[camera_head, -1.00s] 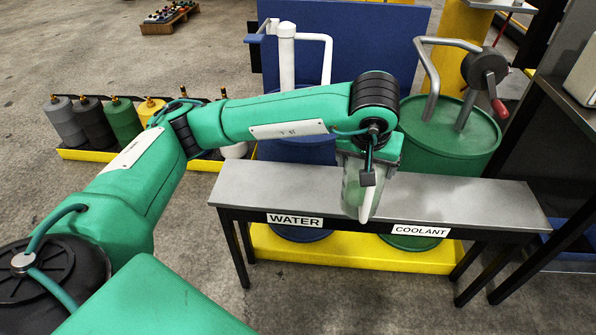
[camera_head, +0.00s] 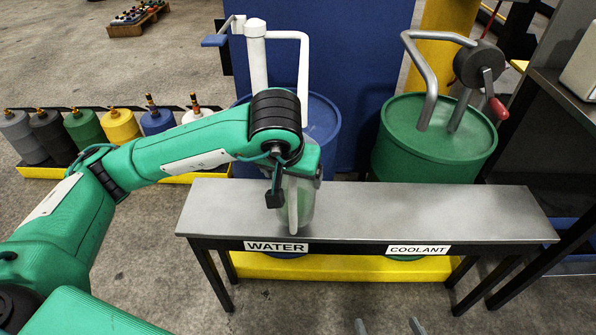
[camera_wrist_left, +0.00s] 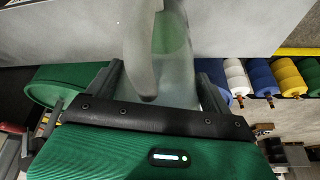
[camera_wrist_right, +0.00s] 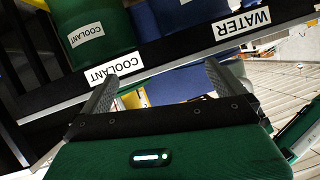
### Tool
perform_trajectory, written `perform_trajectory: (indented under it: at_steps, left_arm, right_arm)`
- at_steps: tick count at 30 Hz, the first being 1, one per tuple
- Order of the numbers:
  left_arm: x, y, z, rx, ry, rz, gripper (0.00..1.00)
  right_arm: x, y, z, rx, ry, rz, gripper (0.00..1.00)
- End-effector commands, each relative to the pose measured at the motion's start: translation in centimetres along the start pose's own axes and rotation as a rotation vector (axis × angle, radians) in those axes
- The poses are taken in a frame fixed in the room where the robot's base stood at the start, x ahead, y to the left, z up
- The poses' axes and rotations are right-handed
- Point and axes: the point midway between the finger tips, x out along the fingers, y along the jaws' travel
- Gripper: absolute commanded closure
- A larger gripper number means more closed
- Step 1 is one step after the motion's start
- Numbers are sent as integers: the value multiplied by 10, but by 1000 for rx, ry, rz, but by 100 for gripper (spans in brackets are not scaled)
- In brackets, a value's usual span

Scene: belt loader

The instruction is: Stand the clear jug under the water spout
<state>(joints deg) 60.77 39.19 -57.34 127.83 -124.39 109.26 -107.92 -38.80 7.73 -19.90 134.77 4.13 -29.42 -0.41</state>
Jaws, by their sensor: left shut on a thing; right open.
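The clear jug (camera_head: 304,205) is pale, see-through and greenish, with a light handle. In the left wrist view the jug (camera_wrist_left: 178,60) sits between the fingers. I cannot tell whether its base touches the bench. The white water spout (camera_head: 303,75) bends down behind my left wrist, which hides part of the blue drum. Its outlet appears above the jug in the picture. My right gripper (camera_head: 388,326) is open and empty, low in front of the bench.
The green coolant drum (camera_head: 435,140) with its grey spout and red-handled crank stands behind the bench's right half. The COOLANT label (camera_head: 419,250) is on the front edge. The bench top to the right of the jug is clear. Several coloured bottles (camera_head: 85,130) stand at left.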

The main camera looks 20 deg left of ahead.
Motion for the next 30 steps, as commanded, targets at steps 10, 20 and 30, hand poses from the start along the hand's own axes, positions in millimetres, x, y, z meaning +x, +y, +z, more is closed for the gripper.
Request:
perform_trajectory:
  at_steps: [10,20,30]
  left_arm:
    - [27,-1,-24,-1,0,0,75]
    - [56,-2,-40,1,2,2,75]
    - [57,-2,-39,1,2,1,75]
  right_arm:
    - [1,-5,-1,6,41,-12,0]
    - [2,-11,-3,13,93,-26,0]
    - [4,-10,-8,11,120,-25,0]
